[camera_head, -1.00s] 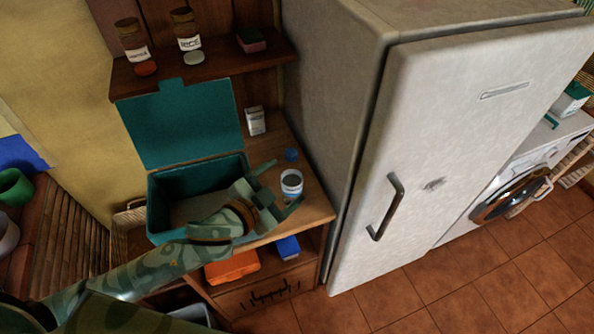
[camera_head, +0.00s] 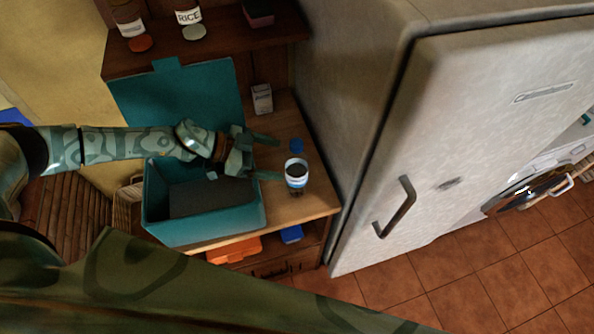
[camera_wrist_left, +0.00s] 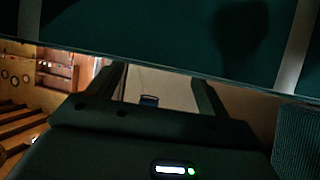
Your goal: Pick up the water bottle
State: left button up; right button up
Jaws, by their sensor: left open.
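The water bottle (camera_head: 297,184) stands upright on the wooden shelf unit in the head view. My right gripper is not in view.
An open teal box (camera_head: 205,228) with its lid raised stands left of the bottle, below my left forearm. A white carton (camera_head: 262,99) stands behind the bottle. A shelf with jars (camera_head: 188,14) is above. The fridge (camera_head: 470,130) stands close on the right.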

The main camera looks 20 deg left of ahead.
aim_at(296, 164)
pick_arm(q)
jog(key=x, duration=0.7)
jog(key=shift+s+d+b, duration=0.1)
jog(key=shift+d+b, duration=0.1)
jog(key=shift+b, duration=0.15)
jog(key=shift+r, duration=0.1)
jog(key=c, duration=1.3)
